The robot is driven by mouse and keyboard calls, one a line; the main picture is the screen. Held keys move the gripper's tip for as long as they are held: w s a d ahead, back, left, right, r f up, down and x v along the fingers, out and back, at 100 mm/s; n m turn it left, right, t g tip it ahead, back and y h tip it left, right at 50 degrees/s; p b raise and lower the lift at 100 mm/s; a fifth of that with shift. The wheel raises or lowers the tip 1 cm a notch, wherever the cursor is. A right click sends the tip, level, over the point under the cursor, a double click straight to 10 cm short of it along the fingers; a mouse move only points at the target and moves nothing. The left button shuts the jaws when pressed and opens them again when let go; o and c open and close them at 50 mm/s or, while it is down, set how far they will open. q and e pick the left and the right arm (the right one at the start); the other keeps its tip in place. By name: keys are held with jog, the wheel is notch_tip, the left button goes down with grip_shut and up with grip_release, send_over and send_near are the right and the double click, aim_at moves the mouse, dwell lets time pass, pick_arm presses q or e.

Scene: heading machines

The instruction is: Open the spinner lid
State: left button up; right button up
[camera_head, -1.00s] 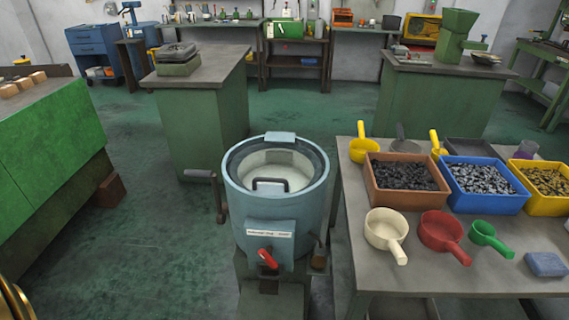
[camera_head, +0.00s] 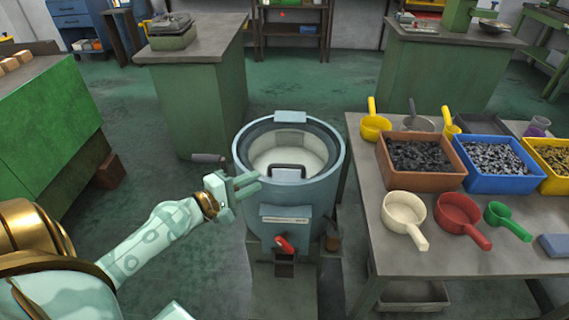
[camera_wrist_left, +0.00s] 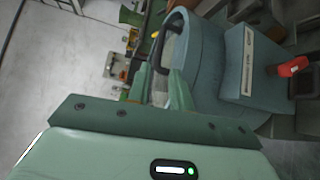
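The spinner (camera_head: 290,205) is a blue-grey drum on a stand, with a label and a red lever (camera_head: 284,243) on its front. Its pale round lid (camera_head: 290,150) lies flat in the rim and looks shut. A dark loop handle (camera_head: 288,167) stands at the lid's near edge, with a hinge block at the far side. My left gripper (camera_head: 252,182) is open and empty just left of the drum's front rim, short of the handle. In the left wrist view the open fingers (camera_wrist_left: 160,84) point toward the handle (camera_wrist_left: 160,48), with the drum (camera_wrist_left: 205,70) to their right.
A table (camera_head: 362,185) close on the right holds scoops and bins of dark parts, including a brown bin (camera_head: 420,160) and a blue bin (camera_head: 494,165). A crank handle (camera_head: 208,158) sticks out left of the drum.

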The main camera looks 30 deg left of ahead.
aim_at(283, 168)
pick_arm(q)
jog(key=x, duration=1.1)
jog(key=shift+w+d+f+p, duration=0.1)
jog(key=shift+w+f+p, duration=0.05)
jog(key=shift+w+p, duration=0.15)
grip_shut()
